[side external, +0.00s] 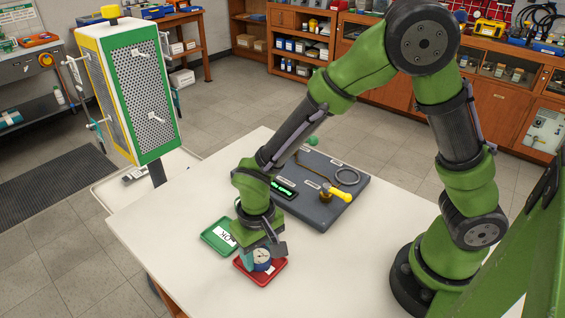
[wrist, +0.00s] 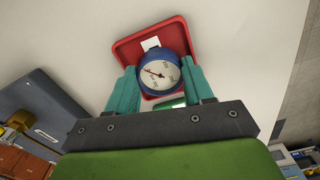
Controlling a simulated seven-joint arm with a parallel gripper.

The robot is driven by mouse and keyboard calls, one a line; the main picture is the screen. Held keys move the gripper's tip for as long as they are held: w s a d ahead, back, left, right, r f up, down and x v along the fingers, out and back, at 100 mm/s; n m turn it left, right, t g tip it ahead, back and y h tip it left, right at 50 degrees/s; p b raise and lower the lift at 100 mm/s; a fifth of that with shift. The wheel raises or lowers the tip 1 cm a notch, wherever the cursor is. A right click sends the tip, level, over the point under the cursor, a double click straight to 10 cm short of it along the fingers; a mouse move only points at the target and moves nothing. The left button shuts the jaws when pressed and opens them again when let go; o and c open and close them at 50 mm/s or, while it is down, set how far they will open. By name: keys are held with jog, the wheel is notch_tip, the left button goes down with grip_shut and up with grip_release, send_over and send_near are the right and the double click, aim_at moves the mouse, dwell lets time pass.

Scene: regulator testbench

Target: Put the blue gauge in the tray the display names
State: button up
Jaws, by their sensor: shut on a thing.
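The blue gauge (wrist: 158,72) has a round white dial and is held between the teal fingers of my gripper (wrist: 160,86) in the wrist view. In the side view the gauge (side external: 262,258) is over the red tray (side external: 271,275); I cannot tell whether it touches the tray floor. The red tray (wrist: 122,48) lies behind the gauge in the wrist view, with a white label partly hidden. The green tray (side external: 213,241), labelled "OK", lies just left of the red one. The display (side external: 285,188) on the dark panel shows green marks, too small and partly covered to read.
The dark grey test panel (side external: 325,215) carries a yellow-handled valve (side external: 340,194), a ring and a green knob (side external: 313,141). A perforated tower (side external: 140,90) stands beyond the table's left edge. The white table (side external: 180,270) is clear at the front left.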

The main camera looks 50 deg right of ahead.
aim_at(260, 254)
jog(key=o, duration=1.2)
jog(key=shift+f, duration=0.1)
notch_tip(260, 254, up, 12)
jog(key=s+d+r+m+t+y, duration=0.1)
jog(key=s+d+r+t, duration=0.2)
jog(key=d+r, duration=0.2)
jog(key=s+d+r+t+y, duration=0.1)
jog(key=s+d+r+t, duration=0.3)
jog(key=d, duration=0.5)
jog(key=shift+s+d+r+m, duration=0.15)
jog(key=shift+d+r+m, duration=0.2)
jog(key=shift+r, duration=0.8)
jog(key=shift+a, duration=0.1)
